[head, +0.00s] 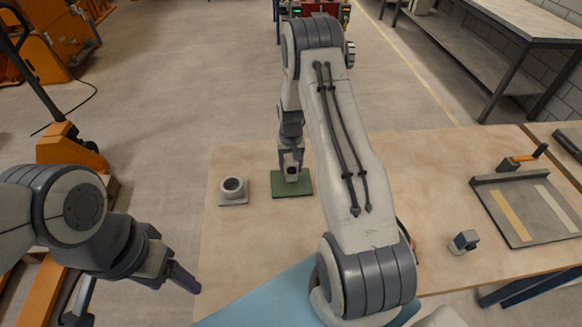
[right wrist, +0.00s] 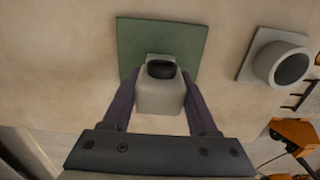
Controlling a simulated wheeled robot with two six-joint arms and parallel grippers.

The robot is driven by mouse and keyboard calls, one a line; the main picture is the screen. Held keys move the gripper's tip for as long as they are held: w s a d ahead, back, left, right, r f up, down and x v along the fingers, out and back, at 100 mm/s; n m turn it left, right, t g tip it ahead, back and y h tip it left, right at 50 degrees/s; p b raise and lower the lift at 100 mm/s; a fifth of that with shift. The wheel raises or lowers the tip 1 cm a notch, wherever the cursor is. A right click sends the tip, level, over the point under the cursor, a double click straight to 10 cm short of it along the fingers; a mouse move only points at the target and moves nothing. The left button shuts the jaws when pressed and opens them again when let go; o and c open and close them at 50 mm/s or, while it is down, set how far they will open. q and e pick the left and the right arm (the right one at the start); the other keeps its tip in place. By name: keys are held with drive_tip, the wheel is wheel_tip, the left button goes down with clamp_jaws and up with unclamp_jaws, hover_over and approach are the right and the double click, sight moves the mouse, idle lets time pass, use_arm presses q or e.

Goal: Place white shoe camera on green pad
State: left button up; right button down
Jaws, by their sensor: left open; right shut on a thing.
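The green pad (head: 306,187) lies flat near the far left of the wooden table. It also shows in the right wrist view (right wrist: 190,45). My right gripper (head: 291,172) reaches over the pad from above. In the right wrist view its two purple fingers (right wrist: 160,95) are shut on a white blocky camera (right wrist: 160,98) with a dark round lens. The camera overlaps the near part of the pad there; whether it touches the pad, I cannot tell. My left gripper (head: 178,274) is open and empty, left of the table.
A grey ring-shaped piece on a square plate (head: 232,202) stands just left of the pad. A small block with a dark face (head: 462,243) stands on the right, near a shallow tray (head: 480,181) and an orange-handled tool (head: 524,158). A blue surface (head: 265,305) is in front.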

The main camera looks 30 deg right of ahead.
drive_tip(key=shift+f, duration=0.9)
drive_tip(key=shift+f, duration=0.15)
drive_tip(key=shift+c, duration=0.8)
unclamp_jaws()
